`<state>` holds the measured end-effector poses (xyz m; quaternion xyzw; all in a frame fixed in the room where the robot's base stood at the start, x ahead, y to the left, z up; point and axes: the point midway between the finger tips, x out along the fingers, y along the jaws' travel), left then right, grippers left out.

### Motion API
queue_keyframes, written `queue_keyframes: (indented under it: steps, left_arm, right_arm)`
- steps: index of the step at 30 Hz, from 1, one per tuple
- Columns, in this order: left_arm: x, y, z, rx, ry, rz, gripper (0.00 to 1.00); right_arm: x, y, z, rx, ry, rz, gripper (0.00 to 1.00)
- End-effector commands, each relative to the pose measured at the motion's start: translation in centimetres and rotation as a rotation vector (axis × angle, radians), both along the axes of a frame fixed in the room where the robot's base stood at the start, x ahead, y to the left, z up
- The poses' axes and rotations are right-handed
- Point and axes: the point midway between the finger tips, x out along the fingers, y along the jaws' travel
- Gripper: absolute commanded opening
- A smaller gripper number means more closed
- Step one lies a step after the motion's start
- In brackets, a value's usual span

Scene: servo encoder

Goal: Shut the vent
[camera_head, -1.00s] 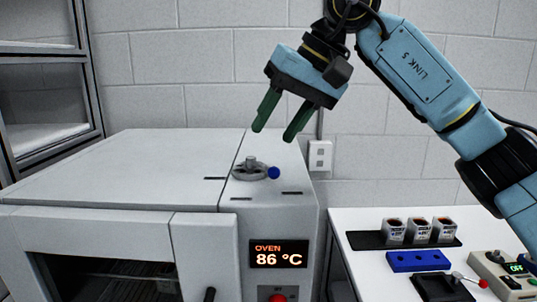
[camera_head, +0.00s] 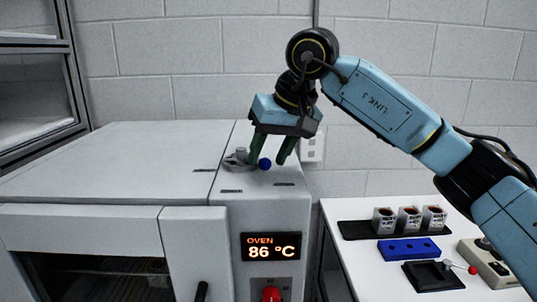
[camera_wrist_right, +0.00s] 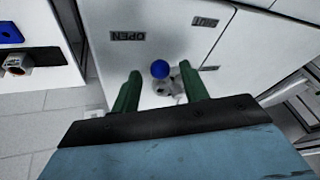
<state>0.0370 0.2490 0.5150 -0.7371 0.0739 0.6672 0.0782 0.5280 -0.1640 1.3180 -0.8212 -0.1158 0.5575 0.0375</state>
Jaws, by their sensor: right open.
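The vent control is a round grey metal knob (camera_head: 238,160) on top of the oven (camera_head: 110,160), with a blue ball (camera_head: 265,163) on its lever end. My right gripper (camera_head: 268,162) is open above the knob, fingers pointing down. In the right wrist view the blue ball (camera_wrist_right: 160,69) shows between and beyond the two green fingers of the right gripper (camera_wrist_right: 160,85). Labels reading OPEN (camera_wrist_right: 128,36) and apparently SHUT (camera_wrist_right: 206,22) are on the oven top; the ball lies between them, nearer OPEN. I cannot tell whether a finger touches the lever. My left gripper is not in view.
The oven display (camera_head: 271,246) reads 86 °C, with a red knob (camera_head: 271,294) below. A white table (camera_head: 335,212) at the right holds several cups in a black rack, a blue block (camera_head: 408,249) and a control box (camera_head: 490,262). A shelf stands at the left.

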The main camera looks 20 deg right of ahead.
Motion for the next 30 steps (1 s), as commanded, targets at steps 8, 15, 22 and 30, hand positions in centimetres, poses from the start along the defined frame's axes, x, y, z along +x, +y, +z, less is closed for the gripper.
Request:
queue_keyframes:
  steps: [8,15,22,30]
  left_arm:
    - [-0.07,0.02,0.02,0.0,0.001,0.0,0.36]
    - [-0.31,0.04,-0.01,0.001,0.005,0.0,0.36]
    - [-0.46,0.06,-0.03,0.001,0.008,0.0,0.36]
    - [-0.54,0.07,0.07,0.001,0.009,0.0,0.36]
  right_arm:
    - [0.25,0.23,-0.71,0.001,0.0,0.002,0.45]
    - [0.24,0.22,-0.68,0.001,0.0,0.001,0.29]
    - [0.24,0.22,-0.66,0.002,0.0,0.001,0.0]
    - [0.27,0.51,-0.6,0.001,0.0,-0.001,0.0]
